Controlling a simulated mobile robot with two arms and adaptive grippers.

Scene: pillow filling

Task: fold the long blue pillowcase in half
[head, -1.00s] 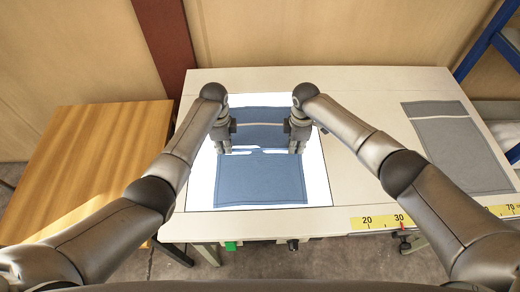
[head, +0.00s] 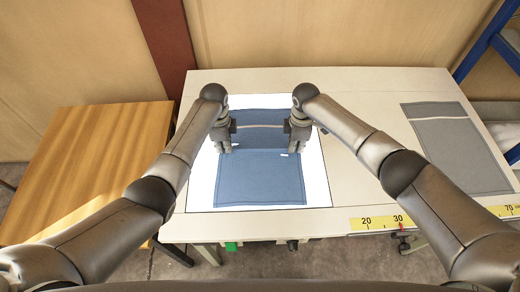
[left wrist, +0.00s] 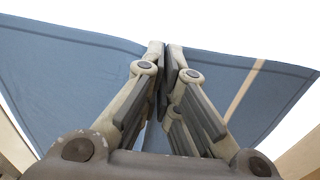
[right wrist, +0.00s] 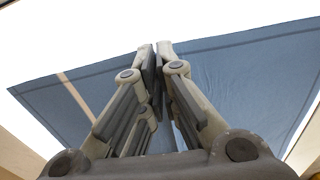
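The long blue pillowcase (head: 260,180) lies on a white panel on the table, with a pale stripe across its upper part. A crosswise crease or edge runs between my grippers, with a small white mark near its right end. My left gripper (head: 224,149) is at the left edge of the cloth and my right gripper (head: 298,149) at the right edge. In the left wrist view the fingertips (left wrist: 166,48) are together with cloth (left wrist: 70,75) running up to both sides. The right wrist view shows its fingertips (right wrist: 155,50) likewise on the cloth (right wrist: 245,75). The pinched fabric is mostly hidden.
The white panel (head: 203,185) borders the pillowcase on the pale table (head: 350,180). A grey pillowcase (head: 455,150) lies at the right, and a yellow ruler strip (head: 380,222) runs along the front edge. A wooden table (head: 90,150) stands at the left.

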